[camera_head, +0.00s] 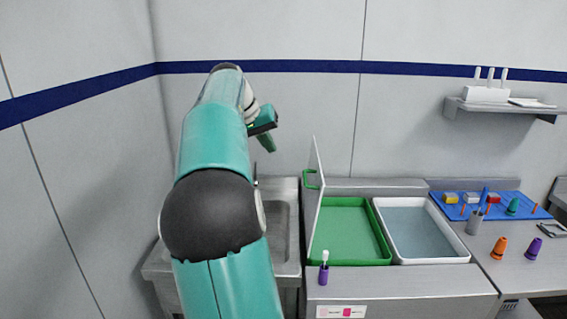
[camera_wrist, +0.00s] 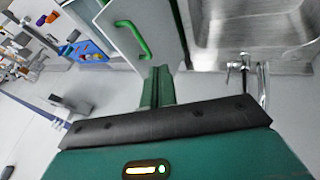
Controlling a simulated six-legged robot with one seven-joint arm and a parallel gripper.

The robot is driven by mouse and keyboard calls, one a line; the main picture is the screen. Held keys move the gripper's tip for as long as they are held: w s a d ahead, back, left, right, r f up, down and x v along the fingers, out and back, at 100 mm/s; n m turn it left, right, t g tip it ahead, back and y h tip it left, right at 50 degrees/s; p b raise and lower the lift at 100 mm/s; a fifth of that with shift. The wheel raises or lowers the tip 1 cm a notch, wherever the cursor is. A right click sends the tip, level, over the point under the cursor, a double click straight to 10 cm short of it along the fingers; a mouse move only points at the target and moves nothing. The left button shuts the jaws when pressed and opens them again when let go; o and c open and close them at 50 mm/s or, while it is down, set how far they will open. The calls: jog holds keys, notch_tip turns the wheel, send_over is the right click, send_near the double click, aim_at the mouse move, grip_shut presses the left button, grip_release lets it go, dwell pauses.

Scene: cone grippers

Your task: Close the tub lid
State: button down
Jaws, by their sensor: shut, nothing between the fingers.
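The green tub (camera_head: 383,240) sits in the counter, open at the top. Its pale lid (camera_head: 317,200) stands nearly upright along the tub's left side, with a green handle (camera_head: 313,179) on its left face. In the wrist view the lid (camera_wrist: 165,20) and its green handle (camera_wrist: 132,38) lie just beyond my fingertips. My gripper (camera_head: 270,146) is up and to the left of the lid in the head view, apart from it. In the wrist view my gripper (camera_wrist: 158,75) has its fingers together and empty.
A metal sink (camera_head: 279,225) is left of the tub, with a tap (camera_wrist: 245,68) near my gripper in the wrist view. A white water-coloured basin (camera_head: 420,232) is right of the tub. A purple cone holder (camera_head: 323,274) stands at the tub's front left corner.

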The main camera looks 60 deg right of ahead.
jog(key=s+r+x, duration=0.1)
jog(key=s+x, duration=0.1)
jog(key=x, duration=1)
jog(key=shift+s+d, duration=0.2)
jog(key=shift+s, duration=0.1)
jog(key=shift+f, duration=0.1)
